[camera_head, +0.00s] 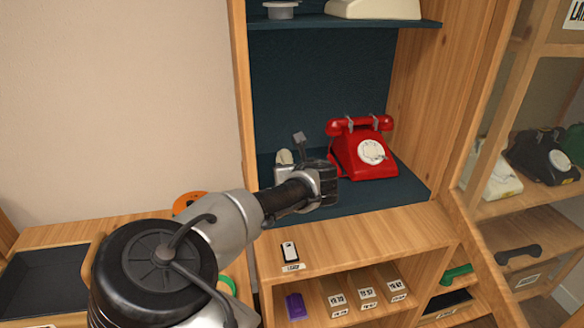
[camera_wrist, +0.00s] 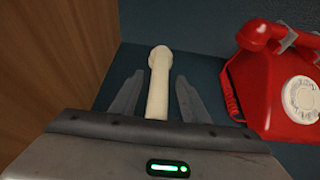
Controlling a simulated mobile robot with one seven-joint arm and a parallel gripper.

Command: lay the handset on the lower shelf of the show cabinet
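The cream handset (camera_wrist: 158,85) lies lengthwise between my fingers in the wrist view, its rounded far end beyond the fingertips. Its near end is hidden by my gripper. In the head view only a pale end of it (camera_head: 284,157) shows, left of my gripper. My gripper (camera_wrist: 160,76) is open, with a gap on each side of the handset. The handset appears to rest on the dark teal lower shelf (camera_head: 385,196) of the show cabinet (camera_head: 241,95); exact contact is hard to tell.
A red dial phone (camera_head: 362,150) stands on the same shelf, right of my gripper. The cabinet's wooden left wall (camera_wrist: 50,60) is close on the left. An upper shelf (camera_head: 340,22) holds a cream phone (camera_head: 375,8). A black-and-white item (camera_head: 289,251) lies on the ledge below.

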